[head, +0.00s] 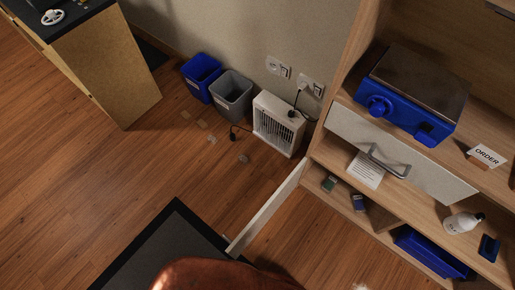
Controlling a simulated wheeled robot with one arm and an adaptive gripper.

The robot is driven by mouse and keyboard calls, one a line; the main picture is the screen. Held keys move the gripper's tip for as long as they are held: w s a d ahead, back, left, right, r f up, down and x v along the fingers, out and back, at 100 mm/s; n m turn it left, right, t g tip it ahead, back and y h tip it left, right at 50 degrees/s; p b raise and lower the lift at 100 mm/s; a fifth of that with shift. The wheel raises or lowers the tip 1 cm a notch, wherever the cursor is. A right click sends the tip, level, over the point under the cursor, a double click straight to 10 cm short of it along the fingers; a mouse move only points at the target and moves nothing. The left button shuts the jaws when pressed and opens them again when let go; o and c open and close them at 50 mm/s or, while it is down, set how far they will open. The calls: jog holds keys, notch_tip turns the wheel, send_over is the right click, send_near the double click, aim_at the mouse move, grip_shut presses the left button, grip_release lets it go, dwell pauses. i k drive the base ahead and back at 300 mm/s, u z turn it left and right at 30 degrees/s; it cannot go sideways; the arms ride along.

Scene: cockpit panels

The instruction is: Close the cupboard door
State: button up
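The cupboard (348,205) is a light wooden unit at the right of the head view. Its white door (268,210) stands wide open at the unit's left end, swung out over the floor. I see the door mostly from its thin top edge, running down and left from the cupboard. Its handle is not visible. The lower compartments are exposed. My gripper is not in view. A reddish-brown rounded shape at the bottom edge, close to the door's outer end, is cut off and I cannot tell what it is.
A white drawer front (350,132) with a metal handle sits above the open compartments. A blue device (405,110) stands on top. A white heater (280,122), grey bin (232,95) and blue bin (201,76) line the wall. A dark mat (170,250) lies left of the door.

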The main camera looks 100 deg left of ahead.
aim_at(236, 247)
jog(key=k, duration=2)
jog(key=u, duration=1.5)
jog(key=i, duration=0.5)
jog(key=z, duration=0.55)
jog(key=k, duration=0.95)
jog(key=u, duration=1.5)
jog(key=i, duration=0.5)
jog(key=u, duration=0.1)
